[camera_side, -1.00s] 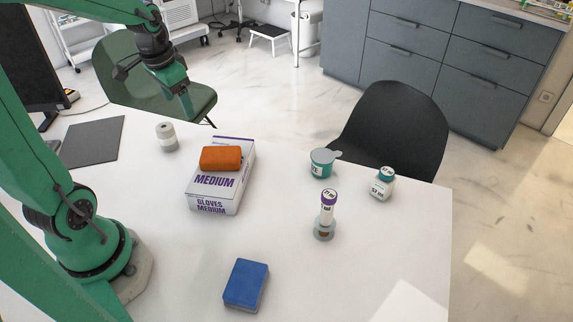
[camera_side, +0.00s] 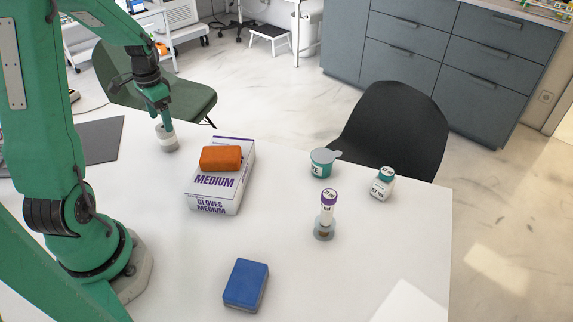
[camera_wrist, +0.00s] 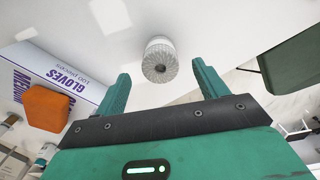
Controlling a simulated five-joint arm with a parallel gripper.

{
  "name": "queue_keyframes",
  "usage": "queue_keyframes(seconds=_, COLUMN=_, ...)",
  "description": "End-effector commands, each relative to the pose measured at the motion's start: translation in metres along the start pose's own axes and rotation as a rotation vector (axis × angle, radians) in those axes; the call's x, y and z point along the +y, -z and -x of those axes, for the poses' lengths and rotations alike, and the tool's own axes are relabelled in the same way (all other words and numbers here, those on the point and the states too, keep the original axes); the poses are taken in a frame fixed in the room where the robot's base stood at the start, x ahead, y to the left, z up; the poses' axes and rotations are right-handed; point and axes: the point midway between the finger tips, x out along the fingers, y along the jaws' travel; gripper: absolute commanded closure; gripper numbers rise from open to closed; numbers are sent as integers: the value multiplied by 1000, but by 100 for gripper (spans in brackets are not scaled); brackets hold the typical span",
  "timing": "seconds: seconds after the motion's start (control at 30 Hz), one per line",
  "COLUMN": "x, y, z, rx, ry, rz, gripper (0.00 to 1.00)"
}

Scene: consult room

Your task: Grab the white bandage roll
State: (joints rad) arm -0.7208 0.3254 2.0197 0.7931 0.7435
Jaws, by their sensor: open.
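The white bandage roll (camera_side: 168,144) stands upright on the white table, left of the glove box in the side view. In the wrist view the roll (camera_wrist: 160,60) shows its round top with a dark core hole, ahead of and between the fingers. My gripper (camera_side: 165,125) is just above and at the roll in the side view, covering part of its top. In the wrist view my gripper (camera_wrist: 159,82) is open, with one finger to each side and nothing held. Whether a finger touches the roll cannot be told.
A dark mat (camera_side: 98,140) lies left.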

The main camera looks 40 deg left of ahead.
Motion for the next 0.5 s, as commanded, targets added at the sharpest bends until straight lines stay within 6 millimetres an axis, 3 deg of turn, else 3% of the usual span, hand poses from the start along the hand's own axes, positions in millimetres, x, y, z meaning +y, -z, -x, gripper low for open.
queue_keyframes(seconds=0.23, x=1, y=0, z=-20, rx=-2, ry=-2, rz=0, gripper=28)
queue_keyframes(seconds=0.5, x=1, y=0, z=-24, rx=-1, ry=-1, rz=0, gripper=28)
